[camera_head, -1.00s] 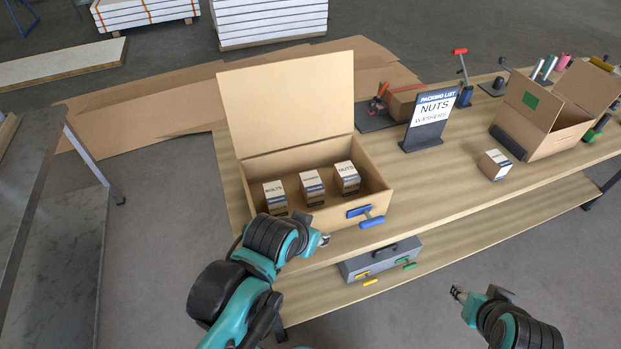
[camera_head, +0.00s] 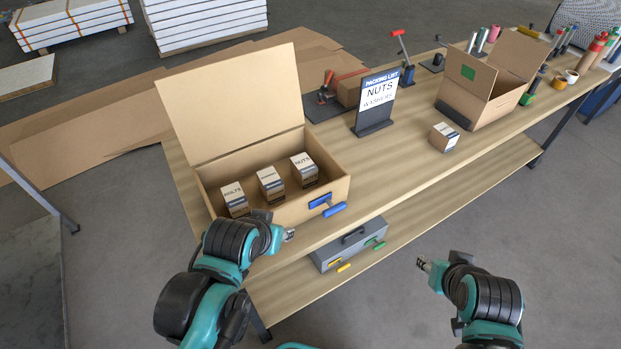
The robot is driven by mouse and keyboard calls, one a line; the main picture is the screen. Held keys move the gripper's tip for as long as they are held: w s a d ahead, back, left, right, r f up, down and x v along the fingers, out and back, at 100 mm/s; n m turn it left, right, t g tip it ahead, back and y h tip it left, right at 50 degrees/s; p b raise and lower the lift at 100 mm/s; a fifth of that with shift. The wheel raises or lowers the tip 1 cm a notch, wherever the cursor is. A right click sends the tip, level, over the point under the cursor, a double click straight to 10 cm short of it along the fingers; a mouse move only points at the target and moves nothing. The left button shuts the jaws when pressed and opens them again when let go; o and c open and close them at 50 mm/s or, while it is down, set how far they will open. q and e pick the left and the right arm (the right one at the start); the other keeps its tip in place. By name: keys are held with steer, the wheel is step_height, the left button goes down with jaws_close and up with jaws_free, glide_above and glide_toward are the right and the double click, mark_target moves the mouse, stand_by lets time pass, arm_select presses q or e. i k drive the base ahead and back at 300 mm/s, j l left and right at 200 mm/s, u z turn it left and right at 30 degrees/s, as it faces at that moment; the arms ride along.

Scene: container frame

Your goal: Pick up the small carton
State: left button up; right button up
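Several small cartons are in view. Three stand in a row inside the large open box (camera_head: 170,95): the bolts carton (camera_head: 233,197), the washers carton (camera_head: 270,184) and the nuts carton (camera_head: 303,169). Another small carton (camera_head: 443,138) stands alone on the table, right of the packing list sign (camera_head: 377,101), which reads nuts and washers. My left gripper (camera_head: 289,235) is at the table's front edge, in front of the large box, touching no carton. My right gripper (camera_head: 421,263) is in front of the table, apart from everything. Both are too small to judge their fingers.
A smaller open box (camera_head: 487,85) stands behind the lone carton. A blue-handled tool (camera_head: 328,204) is at the large box's front right corner. A grey case (camera_head: 347,246) lies on the lower shelf. Table surface (camera_head: 395,165) is clear between sign and front edge.

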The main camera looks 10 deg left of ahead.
mark_target(238, 204)
steer(key=k+j, duration=0.15)
steer(key=j, duration=0.25)
steer(key=k+j, duration=0.2)
steer(key=j, duration=0.2)
steer(key=k+j, duration=0.15)
steer(key=j, duration=0.35)
steer(key=i, duration=0.45)
